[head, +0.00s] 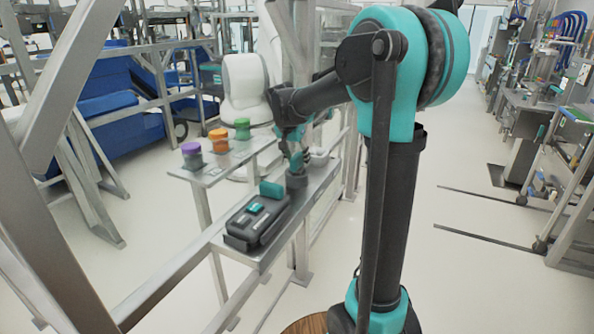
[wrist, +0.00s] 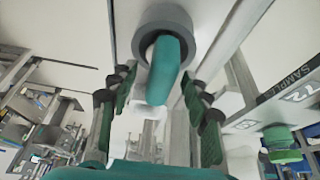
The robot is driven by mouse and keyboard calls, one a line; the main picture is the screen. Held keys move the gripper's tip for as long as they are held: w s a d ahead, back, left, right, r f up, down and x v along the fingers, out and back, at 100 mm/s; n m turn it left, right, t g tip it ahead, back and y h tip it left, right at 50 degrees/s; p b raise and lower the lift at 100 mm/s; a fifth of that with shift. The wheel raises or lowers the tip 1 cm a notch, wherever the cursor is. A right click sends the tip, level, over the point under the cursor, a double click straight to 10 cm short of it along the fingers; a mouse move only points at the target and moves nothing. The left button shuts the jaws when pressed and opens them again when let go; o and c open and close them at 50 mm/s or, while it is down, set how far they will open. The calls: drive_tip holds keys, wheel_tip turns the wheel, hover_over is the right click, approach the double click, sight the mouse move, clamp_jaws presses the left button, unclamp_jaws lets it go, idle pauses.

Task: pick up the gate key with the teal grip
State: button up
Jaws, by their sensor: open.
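The gate key's teal grip (wrist: 163,72) sticks out of a round grey holder (wrist: 166,22) in the wrist view. My gripper (wrist: 158,88) is open, with one finger on each side of the grip. Gaps show between the finger pads and the grip. In the head view my gripper (head: 295,152) points down just above the grey holder (head: 296,179) on the metal shelf (head: 262,256). There the key itself is too small and too covered by the fingers to make out clearly.
A dark box with teal buttons (head: 257,220) and an upright teal block (head: 271,190) stand beside the holder. Purple (head: 191,149), orange (head: 218,135) and green (head: 242,124) lidded jars stand on a side shelf. Metal frame posts surround the shelf.

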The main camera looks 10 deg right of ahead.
drive_tip(key=shift+w+f, duration=0.1)
drive_tip(key=shift+f, duration=0.1)
clamp_jaws()
drive_tip(key=shift+r, duration=0.1)
idle(0.4)
wheel_tip(320, 180, up, 20)
idle(0.5)
drive_tip(key=shift+r, duration=2.95)
